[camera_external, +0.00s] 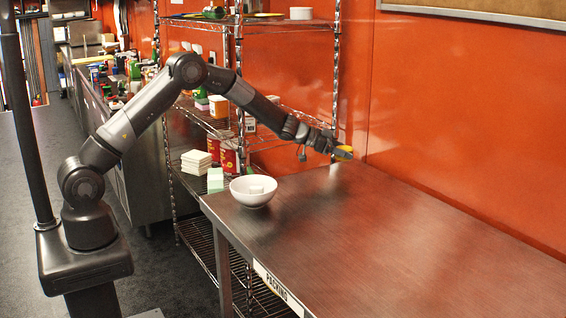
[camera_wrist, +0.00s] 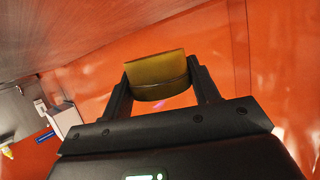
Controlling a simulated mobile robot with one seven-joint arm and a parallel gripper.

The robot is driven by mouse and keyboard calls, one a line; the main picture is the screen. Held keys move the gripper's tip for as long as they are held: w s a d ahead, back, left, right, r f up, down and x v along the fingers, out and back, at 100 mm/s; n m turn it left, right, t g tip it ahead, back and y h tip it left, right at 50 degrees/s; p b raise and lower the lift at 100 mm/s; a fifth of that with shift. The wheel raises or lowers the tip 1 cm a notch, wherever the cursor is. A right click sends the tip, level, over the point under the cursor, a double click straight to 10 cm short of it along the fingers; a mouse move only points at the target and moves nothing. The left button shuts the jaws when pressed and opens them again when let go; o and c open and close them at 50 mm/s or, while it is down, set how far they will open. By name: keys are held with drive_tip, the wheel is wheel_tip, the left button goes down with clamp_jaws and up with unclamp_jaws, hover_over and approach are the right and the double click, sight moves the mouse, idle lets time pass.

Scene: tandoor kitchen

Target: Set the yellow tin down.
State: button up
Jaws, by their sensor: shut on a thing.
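My gripper (camera_external: 337,151) reaches out over the far left part of the steel table (camera_external: 400,240), close to the orange wall. In the wrist view the yellow tin (camera_wrist: 156,75) sits between the two fingers of my gripper (camera_wrist: 160,85), with a flat yellow face and a darker curved side. The tin appears to be held above the table top, but the height of the gap is hard to judge.
The orange wall (camera_external: 440,130) runs along the back. The table's middle and right are clear.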

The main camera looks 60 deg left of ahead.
sight(342, 171)
drive_tip(key=shift+w+a+f, duration=0.65)
drive_tip(key=shift+a+f, duration=0.1)
drive_tip(key=shift+a, duration=0.15)
drive_tip(key=shift+f, duration=1.85)
drive_tip(key=shift+f, duration=0.2)
drive_tip(key=o, duration=1.1)
